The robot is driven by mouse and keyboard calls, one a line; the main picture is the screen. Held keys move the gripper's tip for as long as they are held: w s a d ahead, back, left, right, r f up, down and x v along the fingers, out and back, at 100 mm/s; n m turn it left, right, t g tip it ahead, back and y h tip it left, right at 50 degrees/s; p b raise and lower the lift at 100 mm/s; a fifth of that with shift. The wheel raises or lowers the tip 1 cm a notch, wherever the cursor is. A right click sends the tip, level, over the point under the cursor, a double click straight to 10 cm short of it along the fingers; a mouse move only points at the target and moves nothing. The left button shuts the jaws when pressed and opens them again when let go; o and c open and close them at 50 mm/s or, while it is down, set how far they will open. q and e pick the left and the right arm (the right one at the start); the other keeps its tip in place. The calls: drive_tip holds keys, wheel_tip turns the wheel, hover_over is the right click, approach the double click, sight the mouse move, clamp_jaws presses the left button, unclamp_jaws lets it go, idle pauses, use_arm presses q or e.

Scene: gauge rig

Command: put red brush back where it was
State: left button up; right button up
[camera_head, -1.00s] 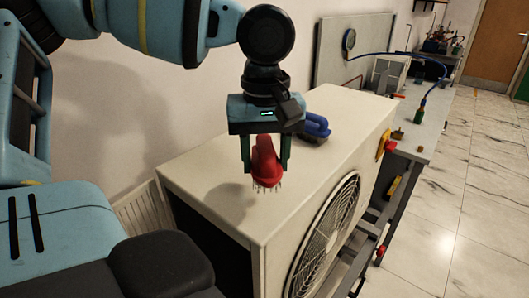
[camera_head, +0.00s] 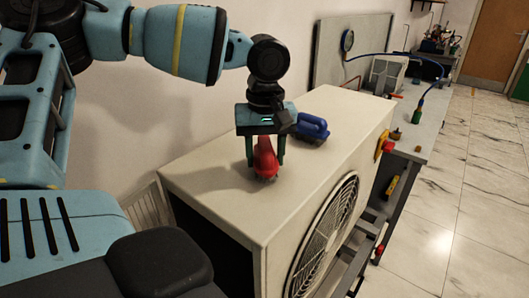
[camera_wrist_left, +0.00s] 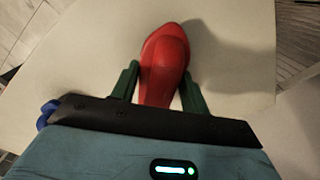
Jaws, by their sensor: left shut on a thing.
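The red brush (camera_head: 265,158) is between the fingers of my left gripper (camera_head: 266,163), which is shut on it. The brush is upright, bristles down, at or just above the top of the white fan unit (camera_head: 210,190); I cannot tell whether the bristles touch. In the left wrist view the red brush (camera_wrist_left: 164,65) sits between the two green fingers of the left gripper (camera_wrist_left: 163,85), with the pale top of the unit behind it. My right gripper is in neither view.
A blue brush (camera_head: 312,127) lies on the unit just behind and right of my left gripper. The front part of the unit's top is clear.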

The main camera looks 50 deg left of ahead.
sight(265, 143)
use_arm(q)
drive_tip(key=shift+f, duration=0.15)
drive_tip(key=o, duration=1)
drive_tip(key=shift+o, duration=0.2)
wheel_tip(265, 143, up, 12)
drive_tip(key=shift+r, duration=0.15)
